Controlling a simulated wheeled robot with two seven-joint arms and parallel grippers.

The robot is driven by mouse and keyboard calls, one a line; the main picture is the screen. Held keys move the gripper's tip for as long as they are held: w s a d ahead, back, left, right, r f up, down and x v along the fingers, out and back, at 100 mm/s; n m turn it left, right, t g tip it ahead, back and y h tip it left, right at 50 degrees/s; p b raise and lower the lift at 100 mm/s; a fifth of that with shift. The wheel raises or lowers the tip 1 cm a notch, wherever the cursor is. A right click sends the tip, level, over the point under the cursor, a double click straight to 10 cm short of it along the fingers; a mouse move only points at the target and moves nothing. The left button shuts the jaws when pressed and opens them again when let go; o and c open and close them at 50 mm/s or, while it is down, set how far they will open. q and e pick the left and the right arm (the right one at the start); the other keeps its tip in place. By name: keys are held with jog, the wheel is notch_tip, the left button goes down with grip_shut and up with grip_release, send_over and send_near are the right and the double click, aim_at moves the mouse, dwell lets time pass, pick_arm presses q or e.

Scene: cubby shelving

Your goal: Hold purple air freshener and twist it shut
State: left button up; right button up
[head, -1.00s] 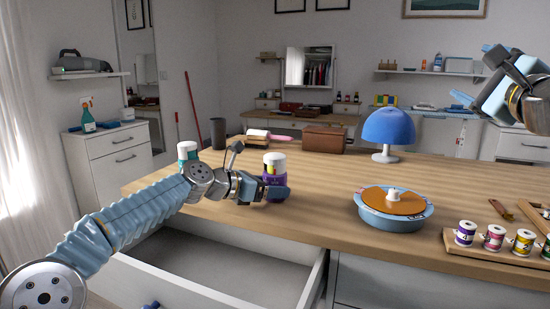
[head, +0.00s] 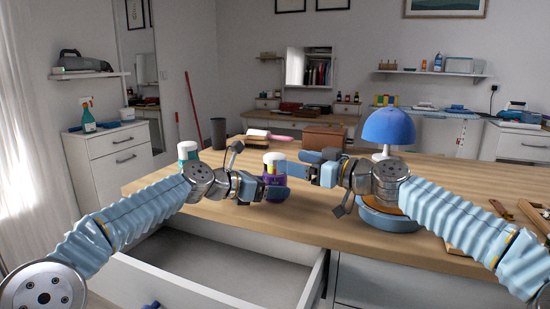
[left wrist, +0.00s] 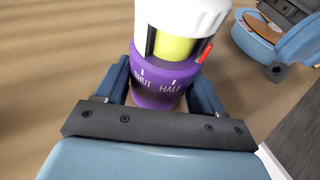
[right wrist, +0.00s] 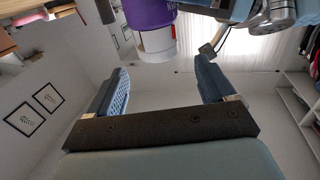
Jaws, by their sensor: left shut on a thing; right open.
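The purple air freshener (head: 274,197) stands upright on the wooden table, with a white cap (head: 275,158) on top. My left gripper (head: 278,190) is shut around its purple base. In the left wrist view the base (left wrist: 158,98) shows the marks SHUT and HALF. A red mark (left wrist: 205,53) on the cap sits to the right of HALF, and a yellow-green part shows in the gap. My right gripper (head: 308,167) is open and empty, just right of the air freshener. In the right wrist view the cap (right wrist: 157,45) appears above and beyond the open fingers, not between them.
A teal bottle with a white top (head: 187,150) stands behind my left arm. A blue lamp (head: 390,127) and a round blue tin (head: 390,222) are on the right, the tin partly hidden by my right arm. An open drawer (head: 225,270) juts out below the table's front edge.

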aim_at(275, 155)
jog(key=x, duration=0.7)
jog(key=shift+w+a, duration=0.1)
jog(key=shift+w, duration=0.05)
jog(key=c, duration=1)
